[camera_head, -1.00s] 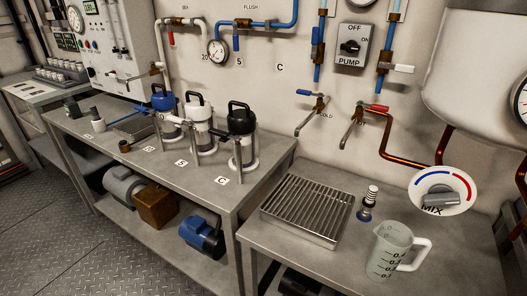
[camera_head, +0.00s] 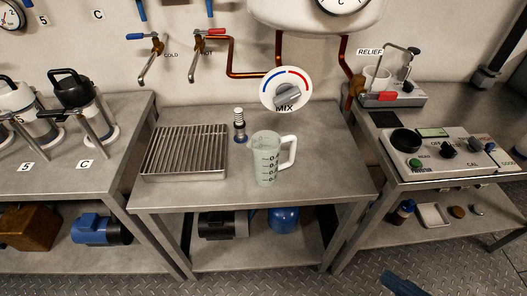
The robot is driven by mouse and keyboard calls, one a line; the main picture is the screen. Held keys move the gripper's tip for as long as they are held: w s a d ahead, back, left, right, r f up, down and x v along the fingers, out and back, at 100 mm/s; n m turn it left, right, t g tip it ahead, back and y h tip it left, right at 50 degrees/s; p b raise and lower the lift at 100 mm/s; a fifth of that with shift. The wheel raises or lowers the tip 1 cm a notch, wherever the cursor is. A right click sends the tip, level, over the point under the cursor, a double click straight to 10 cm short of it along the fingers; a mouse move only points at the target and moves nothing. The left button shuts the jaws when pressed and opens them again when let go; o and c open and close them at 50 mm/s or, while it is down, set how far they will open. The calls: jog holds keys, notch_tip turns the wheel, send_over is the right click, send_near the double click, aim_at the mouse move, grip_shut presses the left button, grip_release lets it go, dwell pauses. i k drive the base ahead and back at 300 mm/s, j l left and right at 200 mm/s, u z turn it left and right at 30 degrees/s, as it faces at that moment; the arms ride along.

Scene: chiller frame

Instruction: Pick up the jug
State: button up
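The jug (camera_head: 264,161) is a pale, translucent measuring jug with dark graduation marks. It stands upright on the grey middle bench (camera_head: 230,196), near the middle of the picture. Its white handle points right. Nothing touches it from above.
A slatted metal drip tray (camera_head: 186,152) lies left of the jug. The MIX dial (camera_head: 287,91) and copper pipes are behind. The bench right of the jug is clear. An instrument box (camera_head: 440,152) sits on the right bench.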

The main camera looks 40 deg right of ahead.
aim_at(265, 146)
jog(key=j+z, duration=0.1)
jog(key=z, duration=0.3)
jog(key=j+z, duration=0.15)
jog(key=z, duration=0.25)
jog(key=j+z, duration=0.1)
jog(key=z, duration=0.7)
jog(key=k+j, duration=0.2)
jog(key=j+z, duration=0.05)
